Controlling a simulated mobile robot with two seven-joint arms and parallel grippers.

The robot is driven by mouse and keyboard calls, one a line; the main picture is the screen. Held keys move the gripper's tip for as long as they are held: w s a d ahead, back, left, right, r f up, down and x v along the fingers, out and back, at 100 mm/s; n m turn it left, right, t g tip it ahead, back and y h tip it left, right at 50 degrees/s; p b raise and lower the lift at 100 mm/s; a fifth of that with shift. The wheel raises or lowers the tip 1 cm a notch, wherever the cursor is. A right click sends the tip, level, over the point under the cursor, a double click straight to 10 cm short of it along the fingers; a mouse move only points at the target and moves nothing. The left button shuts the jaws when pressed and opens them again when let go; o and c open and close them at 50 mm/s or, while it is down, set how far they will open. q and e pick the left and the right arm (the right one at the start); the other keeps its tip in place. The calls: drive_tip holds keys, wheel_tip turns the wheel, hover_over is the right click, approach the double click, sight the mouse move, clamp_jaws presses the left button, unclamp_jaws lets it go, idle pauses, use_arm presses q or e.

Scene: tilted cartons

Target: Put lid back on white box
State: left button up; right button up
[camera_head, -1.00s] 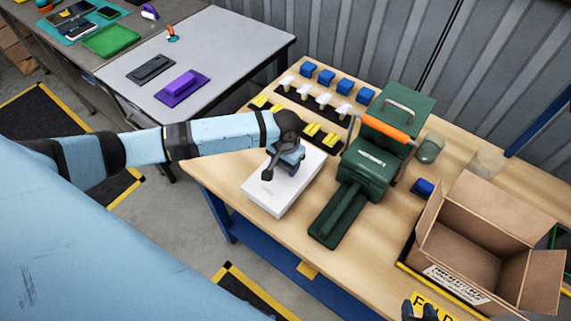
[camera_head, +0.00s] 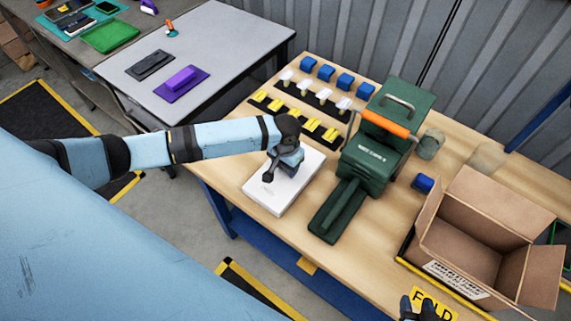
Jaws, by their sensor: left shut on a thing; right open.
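The white box (camera_head: 272,196) lies on the wooden table, left of a green machine. My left gripper (camera_head: 271,172) reaches over it from the left and is shut at the white top. I cannot tell whether the white top under the gripper is a separate lid or how it sits on the box, because the gripper and wrist hide part of it. My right gripper (camera_head: 422,305) shows only partly at the bottom edge, near the yellow label, and is open.
The green machine (camera_head: 366,165) with an orange handle stands close right of the white box. Rows of blue, white and yellow pieces (camera_head: 300,118) lie behind it. An open cardboard carton (camera_head: 470,240) is at the right. A grey table (camera_head: 215,50) stands behind left.

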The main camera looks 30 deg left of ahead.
use_arm(q)
drive_tip(key=shift+f, duration=0.15)
use_arm(e)
drive_tip(key=shift+r, duration=0.3)
idle(0.4)
use_arm(q)
drive_tip(key=o, duration=0.9)
use_arm(e)
drive_tip(key=shift+f, duration=0.1)
